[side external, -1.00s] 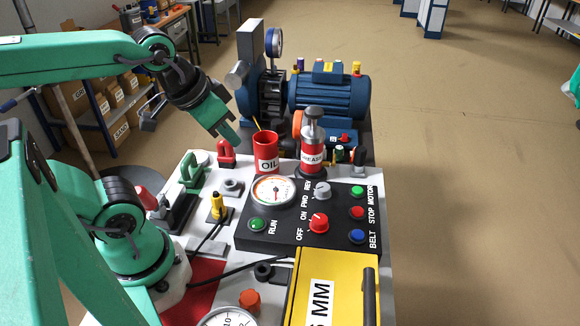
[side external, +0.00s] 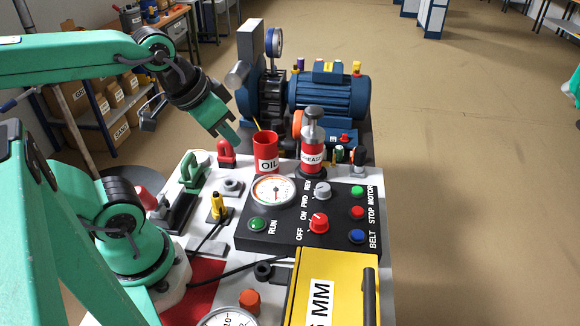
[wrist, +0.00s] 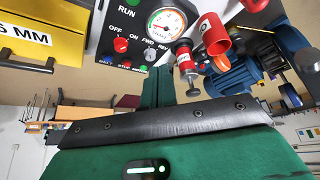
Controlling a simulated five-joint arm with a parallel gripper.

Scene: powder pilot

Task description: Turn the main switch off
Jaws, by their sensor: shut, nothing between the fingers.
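The main switch is a red rotary knob (side external: 319,222) between the OFF and ON labels on the black control panel (side external: 285,240). It also shows in the wrist view (wrist: 121,45). I cannot tell for sure which label its pointer faces. My gripper (side external: 233,139) is shut and empty, fingers pointing down, in the air behind and to the left of the panel, near the red OIL can (side external: 266,157). It is well apart from the knob. In the wrist view my green fingers (wrist: 158,78) reach up below the panel's gauge.
A grey FWD/REV knob (side external: 322,190), a gauge (side external: 273,190), a green RUN lamp (side external: 257,224) and coloured push buttons (side external: 357,213) share the panel. A red GREASE can (side external: 312,158) stands behind it. A yellow box (side external: 335,285) with a handle lies in front.

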